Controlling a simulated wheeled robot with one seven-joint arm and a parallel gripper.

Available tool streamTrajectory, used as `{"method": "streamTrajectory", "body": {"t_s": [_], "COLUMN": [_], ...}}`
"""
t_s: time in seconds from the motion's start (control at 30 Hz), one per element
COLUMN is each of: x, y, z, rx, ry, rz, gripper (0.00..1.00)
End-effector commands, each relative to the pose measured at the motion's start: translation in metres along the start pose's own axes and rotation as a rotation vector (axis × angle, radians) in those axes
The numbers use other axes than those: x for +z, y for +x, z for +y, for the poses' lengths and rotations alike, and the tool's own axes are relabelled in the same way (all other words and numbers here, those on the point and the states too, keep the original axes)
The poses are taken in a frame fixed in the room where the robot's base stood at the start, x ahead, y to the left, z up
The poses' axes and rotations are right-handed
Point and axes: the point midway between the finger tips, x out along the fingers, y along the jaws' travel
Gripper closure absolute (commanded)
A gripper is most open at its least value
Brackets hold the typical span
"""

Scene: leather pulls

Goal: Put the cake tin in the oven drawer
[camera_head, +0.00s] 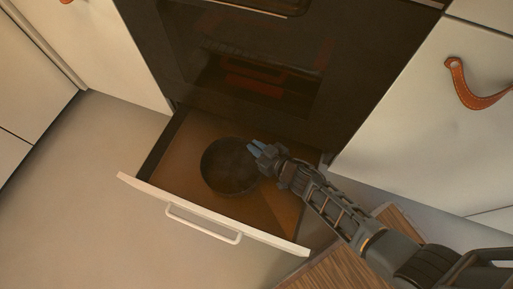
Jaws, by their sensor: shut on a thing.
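The cake tin (230,168) is a round, dark, shallow tin. It is inside the open oven drawer (184,184), near the drawer's middle. I cannot tell whether its base rests on the drawer floor. The drawer is pulled out below the dark oven (235,60), with a white front and a pale bar handle (204,224). My gripper (256,151) reaches in from the right and is shut on the tin's right rim. The fingertips hide a small part of that rim.
White cabinets with leather pulls (472,88) stand on both sides of the oven. A wooden surface (335,272) lies at the lower right, under my arm. The pale floor (80,215) to the left is clear. Bare drawer floor shows around the tin.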

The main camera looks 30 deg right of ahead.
Motion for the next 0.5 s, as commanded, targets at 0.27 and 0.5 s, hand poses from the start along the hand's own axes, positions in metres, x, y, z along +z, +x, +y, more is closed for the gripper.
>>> {"method": "streamTrajectory", "body": {"t_s": [0.27,0.5], "x": [0.0005,0.0004], "y": [0.0001,0.0001], "z": [0.0,0.0], "rx": [0.0,0.0], "ry": [0.0,0.0], "rz": [0.0,0.0], "gripper": [0.75,0.61]}}
